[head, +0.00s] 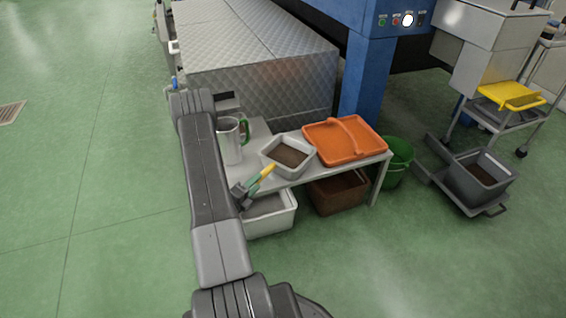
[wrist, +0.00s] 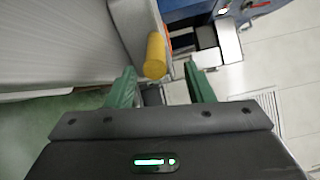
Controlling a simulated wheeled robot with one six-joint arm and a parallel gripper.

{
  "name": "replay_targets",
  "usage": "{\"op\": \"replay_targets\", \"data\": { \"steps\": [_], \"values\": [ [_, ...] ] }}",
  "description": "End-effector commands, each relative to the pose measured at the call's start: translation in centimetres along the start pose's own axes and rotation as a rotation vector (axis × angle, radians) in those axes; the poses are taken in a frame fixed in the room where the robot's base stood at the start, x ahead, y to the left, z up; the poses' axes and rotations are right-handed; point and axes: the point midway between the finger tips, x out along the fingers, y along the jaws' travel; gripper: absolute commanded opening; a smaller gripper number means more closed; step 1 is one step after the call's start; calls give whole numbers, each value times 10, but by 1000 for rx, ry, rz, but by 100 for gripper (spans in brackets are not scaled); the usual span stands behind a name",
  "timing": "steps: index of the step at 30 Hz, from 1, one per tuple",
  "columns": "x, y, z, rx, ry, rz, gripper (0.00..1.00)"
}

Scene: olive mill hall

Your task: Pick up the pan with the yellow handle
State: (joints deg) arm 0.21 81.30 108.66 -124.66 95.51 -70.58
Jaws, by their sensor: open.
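The pan (head: 268,153) is pale grey and square, with brown contents. It sits on a light bench (head: 287,176), and its yellow handle (head: 266,171) points toward the front left, over the bench's front edge. My gripper (head: 254,186), with green fingers, is at the handle's outer end. In the wrist view the rounded end of the yellow handle (wrist: 155,57) lies between the lines of the two open fingers, at about their tips. My gripper (wrist: 159,76) is open and holds nothing. Whether a finger touches the handle, I cannot tell.
A metal jug (head: 230,143) with a green handle stands left of the pan, close to my arm. A white bin (head: 272,223) and brown crate (head: 338,196) are under the bench. A green bucket (head: 397,162) stands right.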

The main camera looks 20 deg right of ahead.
Motion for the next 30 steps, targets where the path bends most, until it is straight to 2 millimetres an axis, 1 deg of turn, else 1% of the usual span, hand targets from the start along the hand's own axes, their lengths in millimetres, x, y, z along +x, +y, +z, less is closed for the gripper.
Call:
{"op": "replay_targets", "data": {
  "steps": [5,9,13,16,22,23,24,30],
  "values": [
    [12,4,3,3,0,-1,48],
    [34,9,9,4,2,-3,48],
    [49,7,9,2,2,-2,48],
    [54,6,10,1,-1,-1,48],
    [54,6,10,0,-1,0,48],
    [54,6,10,0,-1,0,46],
    [54,6,10,0,-1,0,38],
    [54,6,10,0,-1,0,0]
  ]
}}
